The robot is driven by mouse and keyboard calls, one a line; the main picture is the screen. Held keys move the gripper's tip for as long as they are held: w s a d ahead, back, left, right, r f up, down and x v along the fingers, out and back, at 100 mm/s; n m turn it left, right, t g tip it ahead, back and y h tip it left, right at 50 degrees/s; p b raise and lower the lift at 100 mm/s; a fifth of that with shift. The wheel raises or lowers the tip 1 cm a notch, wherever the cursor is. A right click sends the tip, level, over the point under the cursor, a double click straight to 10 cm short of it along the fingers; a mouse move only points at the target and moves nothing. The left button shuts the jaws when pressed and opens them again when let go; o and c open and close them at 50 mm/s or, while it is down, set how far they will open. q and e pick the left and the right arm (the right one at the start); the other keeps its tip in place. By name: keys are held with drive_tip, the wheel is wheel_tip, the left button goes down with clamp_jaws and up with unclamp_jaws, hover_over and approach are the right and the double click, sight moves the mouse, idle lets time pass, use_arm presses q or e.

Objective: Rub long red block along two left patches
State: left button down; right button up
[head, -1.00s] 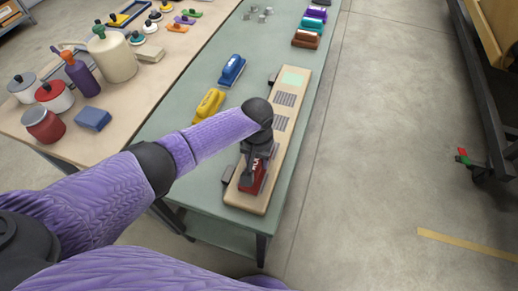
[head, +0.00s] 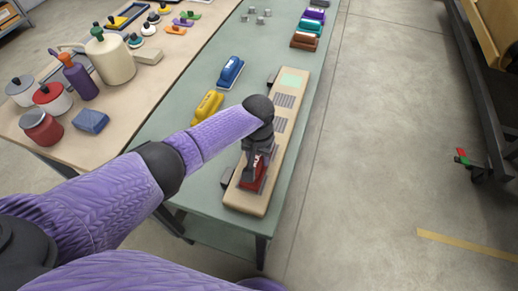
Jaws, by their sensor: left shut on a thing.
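A long pale wooden board (head: 256,203) lies along the green table. It bears two grey striped patches, one upper (head: 285,100) and one lower (head: 280,124), and a pale green patch (head: 294,80) at its far end. My left gripper (head: 255,166) is over the near end of the board, pointing down, shut on the red block (head: 251,184). The gripper hides much of the block, which appears at or just above the board surface. A bit of grey shows beside the block, partly hidden. My right gripper is not in view.
Yellow (head: 208,105) and blue (head: 231,72) blocks stand left of the board on the green table (head: 190,120). Several coloured blocks (head: 305,40) sit at the far end. A wooden table (head: 110,115) with jars and a bottle is on the left. Open floor lies right.

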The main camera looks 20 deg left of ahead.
use_arm(q)
drive_tip(key=shift+s+r+p, duration=0.1)
drive_tip(key=shift+s+p, duration=0.35)
drive_tip(key=shift+p, duration=0.25)
drive_tip(key=shift+s, duration=0.2)
drive_tip(key=shift+w+f+b, duration=0.2)
drive_tip(key=shift+f+b, duration=0.15)
drive_tip(key=shift+b, duration=0.05)
drive_tip(key=shift+w+r+b, duration=0.1)
drive_tip(key=shift+w+b, duration=1.05)
drive_tip(key=shift+w, duration=0.1)
drive_tip(key=shift+s+r, duration=0.1)
drive_tip(key=shift+r, duration=0.1)
drive_tip(key=shift+s+r+p, duration=0.15)
drive_tip(key=shift+s+p, duration=0.15)
drive_tip(key=shift+p, duration=0.8)
drive_tip(key=shift+s+p, duration=0.35)
drive_tip(key=shift+s, duration=0.05)
drive_tip(key=shift+s+p, duration=0.6)
drive_tip(key=shift+p, duration=0.3)
drive_tip(key=shift+s+f, duration=0.1)
drive_tip(key=shift+f, duration=0.1)
drive_tip(key=shift+w+f+b, duration=0.25)
drive_tip(key=shift+w+b, duration=0.25)
drive_tip(key=shift+b, duration=0.3)
drive_tip(key=shift+w, duration=0.2)
wheel_tip(320, 180, up, 8)
drive_tip(key=p, duration=0.7)
drive_tip(key=shift+w+f, duration=0.15)
drive_tip(key=shift+f, duration=0.15)
